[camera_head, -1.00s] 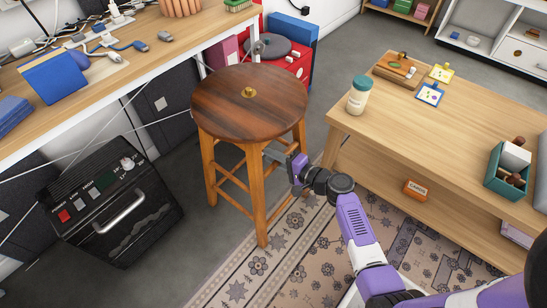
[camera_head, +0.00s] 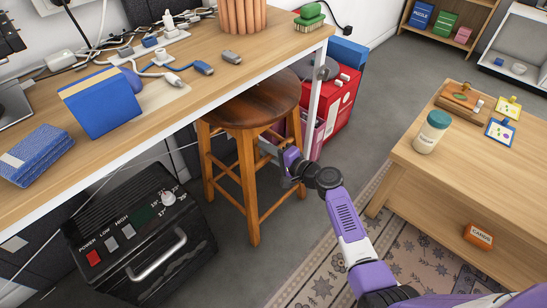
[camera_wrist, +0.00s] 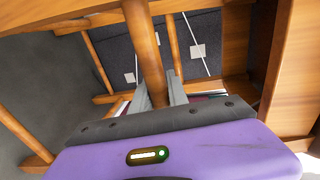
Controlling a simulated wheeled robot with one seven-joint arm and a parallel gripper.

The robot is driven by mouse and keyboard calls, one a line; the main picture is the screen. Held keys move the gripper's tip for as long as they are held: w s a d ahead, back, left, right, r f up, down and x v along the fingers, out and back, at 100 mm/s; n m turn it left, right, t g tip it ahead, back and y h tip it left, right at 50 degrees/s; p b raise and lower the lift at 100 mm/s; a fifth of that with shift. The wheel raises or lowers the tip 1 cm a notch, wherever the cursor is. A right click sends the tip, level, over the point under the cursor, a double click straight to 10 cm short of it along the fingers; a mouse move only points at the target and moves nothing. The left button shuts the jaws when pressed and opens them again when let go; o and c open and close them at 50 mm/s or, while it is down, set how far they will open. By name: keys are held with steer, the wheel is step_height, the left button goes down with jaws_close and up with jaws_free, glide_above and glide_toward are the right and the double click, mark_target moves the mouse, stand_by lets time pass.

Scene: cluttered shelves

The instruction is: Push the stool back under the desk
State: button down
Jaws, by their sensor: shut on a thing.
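The wooden stool (camera_head: 262,107) stands upright, with its round brown seat partly beneath the front edge of the desk (camera_head: 262,62). The desk hides the back of the seat. The front part of the seat and the front legs still show outside the desk edge. My gripper (camera_head: 268,148) is at the stool's right side, below the seat. In the wrist view, my gripper (camera_wrist: 160,95) is shut on a wooden bar of the stool (camera_wrist: 146,50), with one finger on each side. Other legs and rungs of the stool surround it.
A black heater (camera_head: 140,240) stands left of the stool. A white desk leg (camera_head: 314,112) and a red cabinet (camera_head: 342,100) are just right of it. A low wooden table (camera_head: 460,175) with a jar (camera_head: 431,132) stands at right.

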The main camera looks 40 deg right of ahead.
steer(key=shift+w, duration=0.65)
steer(key=c, duration=1.3)
jaws_free()
steer(key=shift+s, duration=0.1)
steer(key=s+r+p, duration=0.1)
steer(key=s+p, duration=0.1)
steer(key=s, duration=0.5)
steer(key=shift+s+d+r, duration=0.15)
steer(key=shift+s+r, duration=0.1)
steer(key=shift+s, duration=0.05)
